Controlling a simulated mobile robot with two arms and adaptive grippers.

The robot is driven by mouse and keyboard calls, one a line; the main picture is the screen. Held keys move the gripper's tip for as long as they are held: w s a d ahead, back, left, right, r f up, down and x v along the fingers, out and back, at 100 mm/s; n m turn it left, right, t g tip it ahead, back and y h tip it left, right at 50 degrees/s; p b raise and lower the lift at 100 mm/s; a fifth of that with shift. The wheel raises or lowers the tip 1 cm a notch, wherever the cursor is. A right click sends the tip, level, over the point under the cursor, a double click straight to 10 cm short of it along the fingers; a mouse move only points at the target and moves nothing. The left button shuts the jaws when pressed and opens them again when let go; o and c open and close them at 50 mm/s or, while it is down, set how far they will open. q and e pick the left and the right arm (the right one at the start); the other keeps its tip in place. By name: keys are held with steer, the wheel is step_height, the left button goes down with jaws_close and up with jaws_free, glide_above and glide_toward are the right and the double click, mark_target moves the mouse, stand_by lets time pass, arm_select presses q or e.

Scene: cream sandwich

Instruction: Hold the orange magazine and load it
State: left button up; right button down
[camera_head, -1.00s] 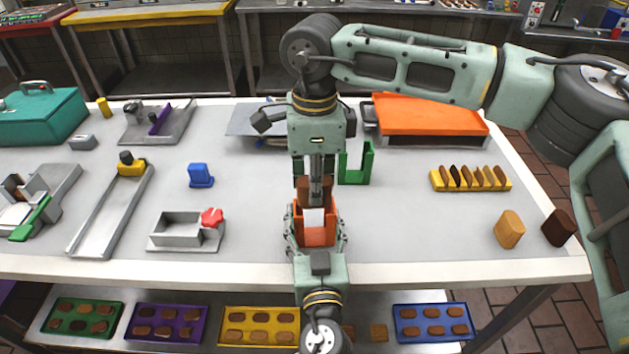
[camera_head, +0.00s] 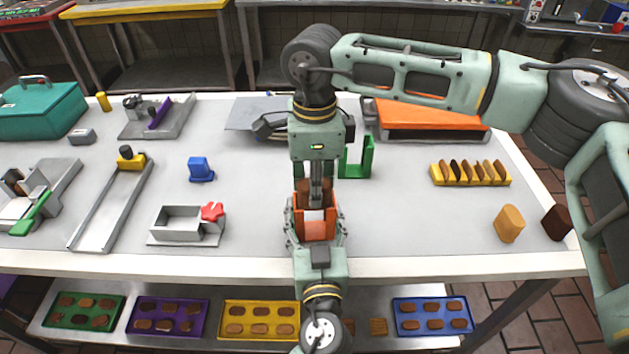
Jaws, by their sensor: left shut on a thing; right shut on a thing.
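The orange magazine (camera_head: 317,232) is upright near the table's front edge, bottom centre. My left gripper (camera_head: 316,222) comes from the front and is shut on it, a finger along each side. My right gripper (camera_head: 317,196) reaches down from above and is shut on a brown slice (camera_head: 318,186) at the magazine's upper opening. Its fingers hide most of the slice, so I cannot tell how deep it sits. A pale area shows through the magazine's front gap.
A yellow rack (camera_head: 470,174) of several brown slices stands at right, with a tan block (camera_head: 509,224) and a dark brown block (camera_head: 556,222). A green holder (camera_head: 357,160) stands close behind my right gripper. A metal box (camera_head: 185,224) with a red knob is at left.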

steer(key=shift+f, duration=0.55)
steer(key=c, duration=1.3)
jaws_free()
steer(key=shift+c, duration=0.2)
step_height(320, 180, up, 12)
arm_select(q)
steer(key=o, duration=1.3)
steer(key=shift+o, duration=0.2)
